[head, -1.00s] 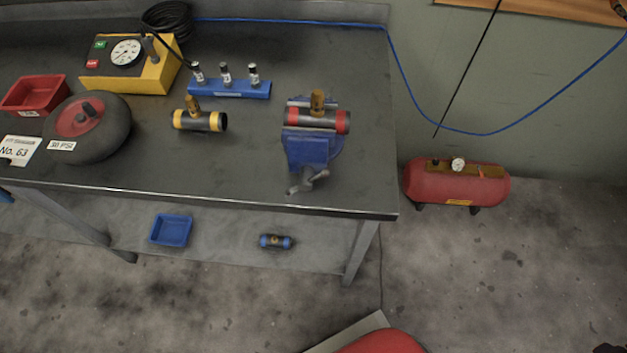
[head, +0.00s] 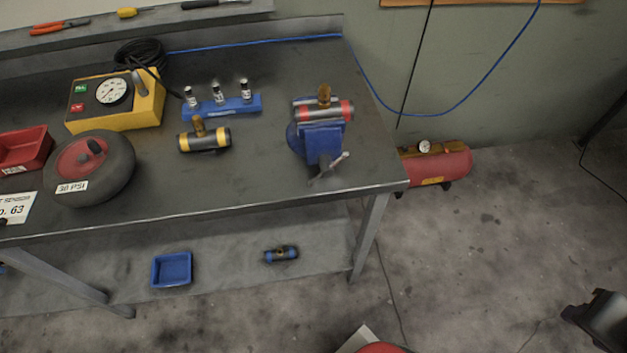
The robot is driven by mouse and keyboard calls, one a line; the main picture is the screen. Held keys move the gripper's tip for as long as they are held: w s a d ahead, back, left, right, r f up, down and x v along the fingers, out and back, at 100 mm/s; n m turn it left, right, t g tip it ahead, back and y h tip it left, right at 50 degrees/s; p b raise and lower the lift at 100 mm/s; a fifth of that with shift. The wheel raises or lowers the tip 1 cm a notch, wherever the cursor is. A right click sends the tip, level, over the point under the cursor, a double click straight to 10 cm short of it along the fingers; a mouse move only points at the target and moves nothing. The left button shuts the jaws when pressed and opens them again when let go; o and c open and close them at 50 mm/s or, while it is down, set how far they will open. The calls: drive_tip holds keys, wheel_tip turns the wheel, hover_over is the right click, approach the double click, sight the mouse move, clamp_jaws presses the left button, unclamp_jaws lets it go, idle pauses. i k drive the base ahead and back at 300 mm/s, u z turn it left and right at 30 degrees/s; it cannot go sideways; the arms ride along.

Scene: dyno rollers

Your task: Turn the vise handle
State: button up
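The blue vise (head: 318,140) stands near the right end of the bench. Its grey handle bar (head: 328,168) slants up to the right at the vise's front, close to the bench's front edge. A dark cylinder with red bands and a brass stem (head: 325,108) sits at the vise's jaws. Nothing touches the handle. My gripper cannot be made out in the head view.
The bench (head: 250,180) also bears a yellow-banded cylinder (head: 205,140), a blue rack (head: 220,104), a wheel (head: 90,168) and a yellow gauge box (head: 115,105). A red tank (head: 435,168) is right of the bench. An unclear dark object (head: 598,320) is at lower right.

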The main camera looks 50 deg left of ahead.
sight(327, 167)
drive_tip(key=u, duration=0.05)
drive_tip(key=k, duration=1.65)
drive_tip(key=u, duration=1.8)
drive_tip(key=i, duration=1)
drive_tip(key=u, duration=0.05)
